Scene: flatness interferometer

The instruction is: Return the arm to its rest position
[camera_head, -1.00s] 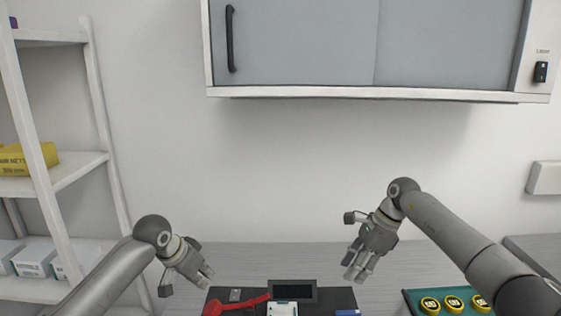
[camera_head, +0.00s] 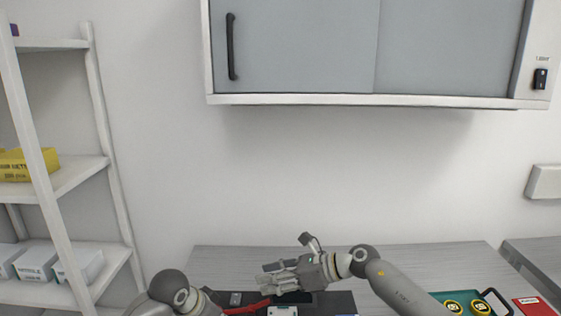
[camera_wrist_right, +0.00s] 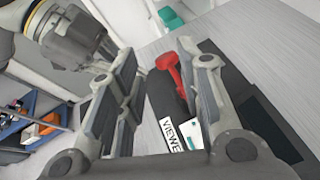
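My right gripper (camera_head: 272,274) reaches in from the right, its fingers pointing left over the dark mat (camera_head: 340,300) on the bench. In the right wrist view its two fingers stand wide apart with nothing between their pads, so it is open (camera_wrist_right: 168,68). My left gripper (camera_head: 208,301) is low in the head view and partly cut off by the bottom edge. It also shows at the upper left of the right wrist view (camera_wrist_right: 85,45), close to my right gripper; its finger opening is unclear.
A red-handled tool (camera_head: 250,307) and a white block labelled VIEWER (camera_wrist_right: 178,136) lie on the mat below my right gripper. A green tray (camera_head: 438,296) with yellow round pieces and a red item (camera_head: 533,306) are at right. A cabinet (camera_head: 300,99) hangs above; a shelf rack (camera_head: 103,120) stands left.

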